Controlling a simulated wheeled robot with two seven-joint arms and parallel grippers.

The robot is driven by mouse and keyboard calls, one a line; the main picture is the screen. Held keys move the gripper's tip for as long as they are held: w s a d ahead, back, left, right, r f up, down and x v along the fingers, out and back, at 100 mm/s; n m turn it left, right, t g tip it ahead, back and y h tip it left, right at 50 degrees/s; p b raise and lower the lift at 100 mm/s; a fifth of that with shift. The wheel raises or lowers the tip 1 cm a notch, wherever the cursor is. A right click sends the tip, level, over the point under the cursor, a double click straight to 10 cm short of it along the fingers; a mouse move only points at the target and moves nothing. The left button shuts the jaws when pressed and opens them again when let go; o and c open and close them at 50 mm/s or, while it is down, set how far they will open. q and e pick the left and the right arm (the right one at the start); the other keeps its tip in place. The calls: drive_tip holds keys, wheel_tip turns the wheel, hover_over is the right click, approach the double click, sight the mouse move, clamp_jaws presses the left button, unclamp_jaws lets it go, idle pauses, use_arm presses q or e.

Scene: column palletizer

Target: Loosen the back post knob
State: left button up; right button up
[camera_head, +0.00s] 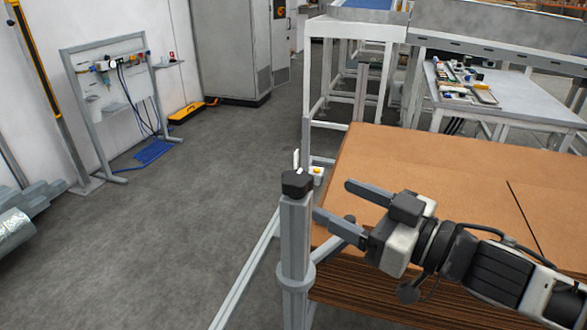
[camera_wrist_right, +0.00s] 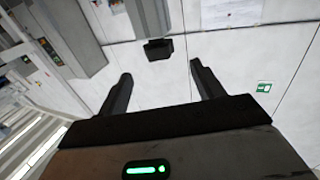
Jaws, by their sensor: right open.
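A grey upright post (camera_head: 296,245) stands at the near left corner of a stack of brown sheets. A black knob (camera_head: 297,183) sits on its top. My right gripper (camera_head: 335,200) comes in from the right and is open and empty, its two fingers pointing left toward the post top. In the head view the fingers are just right of the knob and do not appear to be around it. In the right wrist view a dark block (camera_wrist_right: 158,49), apparently the knob, shows ahead, beyond and between the open fingertips (camera_wrist_right: 161,72). My left gripper is not in view.
The brown sheet stack (camera_head: 410,160) lies under and behind my right arm. A grey rail (camera_head: 245,275) runs along the floor left of the post. A table with small parts (camera_head: 510,98) stands at the back right. The floor (camera_head: 180,240) to the left is clear.

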sight(309, 186)
drive_tip(key=p+x, duration=0.1)
drive_tip(key=x, duration=0.9)
drive_tip(key=shift+p, duration=0.35)
drive_tip(key=shift+c, duration=0.4)
drive_tip(key=shift+d, duration=0.1)
drive_tip(key=c, duration=0.9)
